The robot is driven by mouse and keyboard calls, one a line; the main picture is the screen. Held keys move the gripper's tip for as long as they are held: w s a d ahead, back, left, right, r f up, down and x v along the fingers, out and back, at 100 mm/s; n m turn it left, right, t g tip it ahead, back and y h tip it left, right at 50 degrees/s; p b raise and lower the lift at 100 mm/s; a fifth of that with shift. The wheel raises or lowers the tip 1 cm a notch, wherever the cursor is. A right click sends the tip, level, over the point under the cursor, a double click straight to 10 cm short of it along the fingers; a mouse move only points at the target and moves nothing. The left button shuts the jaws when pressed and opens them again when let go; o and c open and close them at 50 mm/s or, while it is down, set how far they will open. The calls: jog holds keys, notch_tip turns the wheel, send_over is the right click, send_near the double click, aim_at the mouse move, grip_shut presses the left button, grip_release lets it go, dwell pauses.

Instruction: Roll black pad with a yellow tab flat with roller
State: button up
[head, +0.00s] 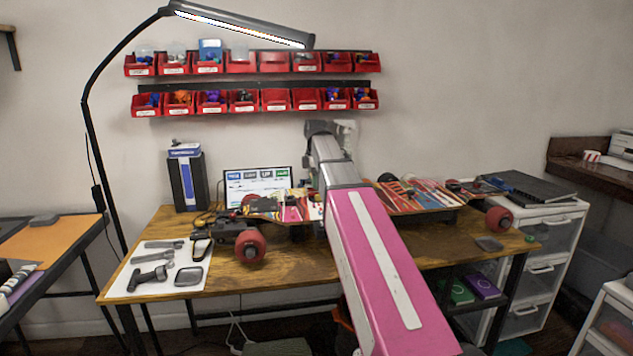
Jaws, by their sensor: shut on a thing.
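The board (412,196) lies across the table with bright red, orange and blue artwork. My pink and grey arm passes in front of its middle and hides that part. My gripper cannot be made out; the far end of my arm is behind its own links. I cannot make out the black pad with a yellow tab or the roller for certain.
A white mat (130,282) at the table's left holds several grey tools. Red wheels (250,247) stick out from the board. A lamp (245,27) arches over the left. Red bins (240,65) hang on the wall. A monitor (258,183) stands behind the board.

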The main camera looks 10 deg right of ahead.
jog(key=shift+w+f, duration=0.1)
jog(key=shift+w, duration=2.1)
jog(key=shift+r, duration=0.2)
notch_tip(320, 180, up, 7)
